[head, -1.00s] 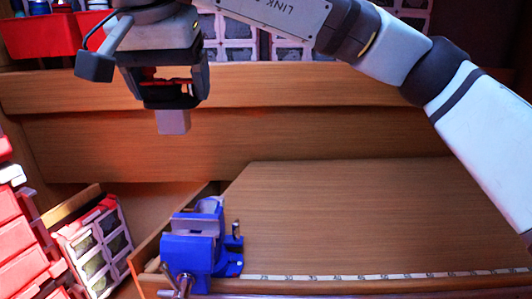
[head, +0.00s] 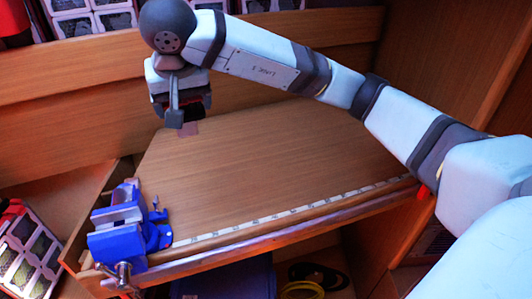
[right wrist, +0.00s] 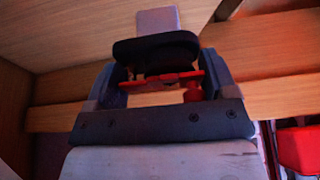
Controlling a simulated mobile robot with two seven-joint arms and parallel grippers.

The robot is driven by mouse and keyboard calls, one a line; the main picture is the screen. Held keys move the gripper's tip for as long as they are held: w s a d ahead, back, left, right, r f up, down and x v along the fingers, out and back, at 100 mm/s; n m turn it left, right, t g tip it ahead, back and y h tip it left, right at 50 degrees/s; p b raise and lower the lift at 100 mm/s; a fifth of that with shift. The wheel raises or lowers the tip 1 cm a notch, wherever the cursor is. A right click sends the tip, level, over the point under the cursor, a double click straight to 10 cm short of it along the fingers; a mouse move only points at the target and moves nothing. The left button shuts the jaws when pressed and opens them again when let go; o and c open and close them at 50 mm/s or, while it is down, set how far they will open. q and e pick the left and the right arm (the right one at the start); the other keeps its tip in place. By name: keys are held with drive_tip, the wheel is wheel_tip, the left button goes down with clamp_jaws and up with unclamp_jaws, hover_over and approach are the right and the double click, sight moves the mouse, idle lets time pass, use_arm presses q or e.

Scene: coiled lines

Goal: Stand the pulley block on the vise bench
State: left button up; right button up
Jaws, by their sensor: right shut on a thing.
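My right gripper (head: 184,108) comes in from the right and hangs over the far left part of the vise bench (head: 255,165). It is shut on the pulley block, whose pale lower end (head: 188,129) shows below it in the head view. In the right wrist view the pulley block (right wrist: 155,46) is dark and rounded, with red parts and a pale grey tab, between the fingers of the gripper (right wrist: 160,78). The gap between block and bench top is hard to judge. The blue vise (head: 120,222) sits at the bench's front left corner. My left gripper is not in view.
A pale ruler strip (head: 290,211) runs along the bench's front edge. The bench top right of the gripper is clear. A wooden board (head: 60,105) stands behind the bench. A rack of bins (head: 25,255) is at the lower left. Coiled lines (head: 302,289) lie below the bench.

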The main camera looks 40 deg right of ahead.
drive_tip(key=s+d+f+p, duration=0.3)
drive_tip(key=d, duration=0.5)
drive_tip(key=f+b, duration=0.4)
drive_tip(key=f, duration=0.6)
drive_tip(key=f+b, duration=0.5)
drive_tip(key=f, duration=0.5)
drive_tip(key=shift+w+d, duration=0.15)
drive_tip(key=shift+d, duration=0.05)
drive_tip(key=shift+f, duration=0.15)
